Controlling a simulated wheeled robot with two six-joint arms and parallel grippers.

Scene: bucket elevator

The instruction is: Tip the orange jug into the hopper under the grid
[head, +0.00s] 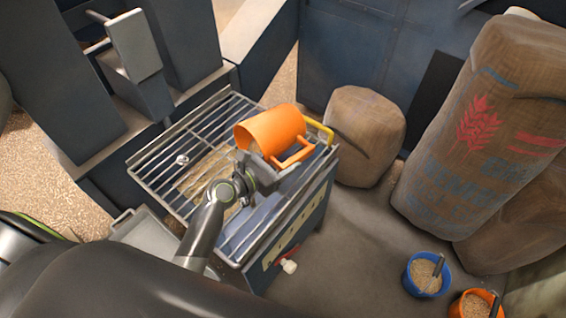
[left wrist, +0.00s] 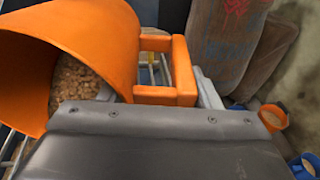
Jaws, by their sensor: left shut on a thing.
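The orange jug (head: 274,129) is held tilted above the metal grid (head: 163,165), with its mouth toward the left. My left gripper (head: 283,176) is shut on the jug's handle. In the left wrist view the jug (left wrist: 100,30) lies tilted on its side, and tan grain (left wrist: 76,85) shows inside it. The hopper (head: 258,222) is the box below the grid; its inside shows only partly between the bars. My right gripper is not in view.
A yellow handle (head: 320,129) stands at the grid's right edge. A round sack (head: 364,135) and a tall printed sack (head: 480,130) stand to the right. A blue bucket (head: 426,274) and an orange bucket (head: 474,304) of grain stand lower right. Bare floor (head: 350,250) lies between.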

